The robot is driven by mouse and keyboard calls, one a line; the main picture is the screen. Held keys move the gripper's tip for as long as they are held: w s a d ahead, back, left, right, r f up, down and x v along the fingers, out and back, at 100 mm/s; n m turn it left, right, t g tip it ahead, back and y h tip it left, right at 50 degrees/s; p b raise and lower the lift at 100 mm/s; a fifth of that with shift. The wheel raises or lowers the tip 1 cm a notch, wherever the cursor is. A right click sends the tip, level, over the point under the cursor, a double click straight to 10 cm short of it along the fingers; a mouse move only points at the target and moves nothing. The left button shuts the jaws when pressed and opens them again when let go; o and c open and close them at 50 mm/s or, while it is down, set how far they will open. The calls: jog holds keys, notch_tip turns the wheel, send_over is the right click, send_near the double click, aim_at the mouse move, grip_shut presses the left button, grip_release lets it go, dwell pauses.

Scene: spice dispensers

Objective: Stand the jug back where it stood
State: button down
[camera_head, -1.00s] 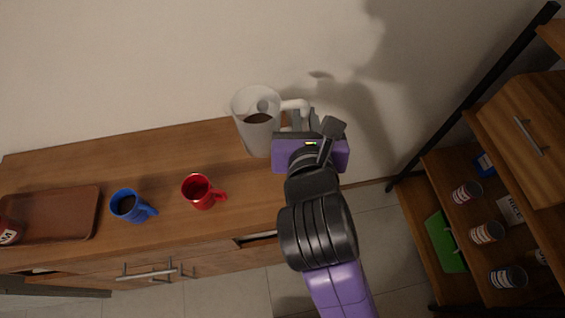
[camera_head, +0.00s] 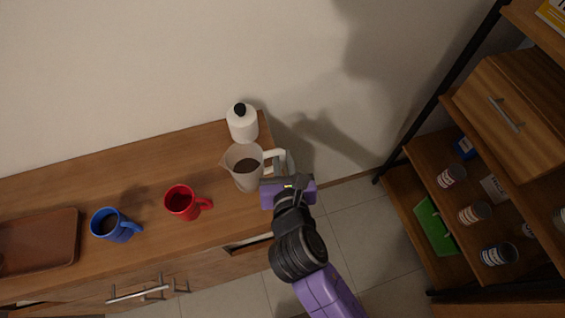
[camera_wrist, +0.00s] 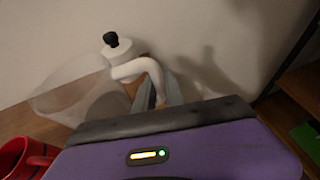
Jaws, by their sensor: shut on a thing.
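The jug (camera_head: 246,170) is a translucent pitcher with dark liquid inside and a white handle. It is near the right end of the wooden counter, in front of a white bottle. My gripper (camera_head: 283,166) is at its right side, shut on the handle. In the wrist view the handle (camera_wrist: 138,68) lies between my fingers (camera_wrist: 158,92), and the jug body (camera_wrist: 75,92) is to the left. The jug looks about upright. I cannot tell whether its base touches the counter.
A white bottle (camera_head: 242,125) with a black cap stands behind the jug. A red mug (camera_head: 182,203) and a blue mug (camera_head: 113,226) with dark contents stand left, beside a brown tray (camera_head: 40,243). A shelf with cans (camera_head: 473,213) is at right.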

jog(key=shift+f, duration=1.1)
jog(key=shift+f, duration=0.1)
jog(key=c, duration=1.4)
grip_release()
jog(key=shift+f, duration=0.1)
jog(key=shift+s+r, duration=0.15)
jog(key=shift+r, duration=0.05)
jog(key=v, duration=1.1)
jog(key=shift+s+r+b, duration=0.15)
jog(key=shift+s+b, duration=0.15)
jog(key=shift+b, duration=0.1)
jog(key=shift+d, duration=0.1)
